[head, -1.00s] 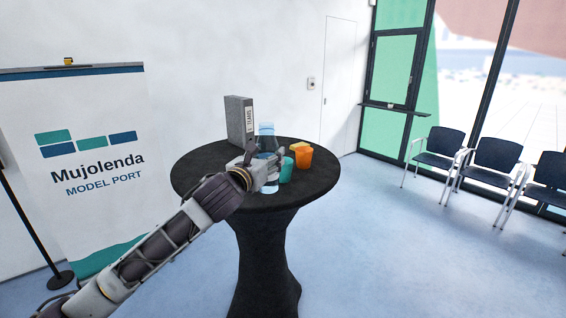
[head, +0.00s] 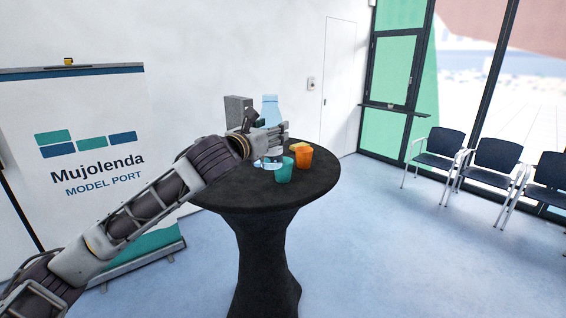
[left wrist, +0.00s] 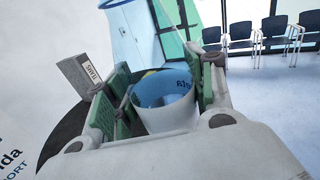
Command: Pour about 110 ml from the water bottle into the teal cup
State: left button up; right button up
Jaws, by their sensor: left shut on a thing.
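The clear bluish water bottle (head: 270,108) is held about upright above the round table. My left gripper (head: 284,134) is shut around its middle and hides part of it. In the left wrist view the bottle's label band (left wrist: 165,100) shows between the two fingers. The bottle's base shows below the gripper, left of the teal cup. The teal cup (head: 284,170) stands upright on the table, just below and right of the gripper in the head view. Its contents cannot be made out. My right gripper is not in view.
An orange cup (head: 303,157) stands right of the teal cup, with a yellow object (head: 298,146) behind it. The table's front is clear. A banner stands left, chairs right.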

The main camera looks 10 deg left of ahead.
pick_arm(q)
jog(key=shift+w+d+r+h, duration=0.15)
jog(key=shift+r+h, duration=0.15)
jog(key=shift+r, duration=0.4)
jog(key=shift+w+r+m+h, duration=0.25)
jog(key=shift+m+h, duration=0.05)
jog(key=shift+m, duration=0.1)
jog(key=shift+w+d+m+g+h, duration=0.15)
jog(key=shift+w+m+g+h, duration=0.15)
jog(key=shift+h, duration=0.2)
jog(key=shift+f, duration=0.1)
jog(key=d+f+m+g+h, duration=0.2)
jog(key=f+h, duration=0.1)
jog(key=f, duration=0.4)
jog(key=w+d+f+m+g+h, duration=0.1)
jog(key=f+m+h, duration=0.1)
jog(key=f, duration=0.4)
jog(key=shift+w+d+f+g+h, duration=0.3)
jog(key=shift+d+f+g+h, duration=0.1)
jog(key=shift+h, duration=0.1)
dwell(1.2)
jog(key=shift+s+d+f+m+g+h, duration=0.45)
jog(key=shift+f+m+g+h, duration=0.05)
jog(key=shift+f+m, duration=0.2)
dwell(0.4)
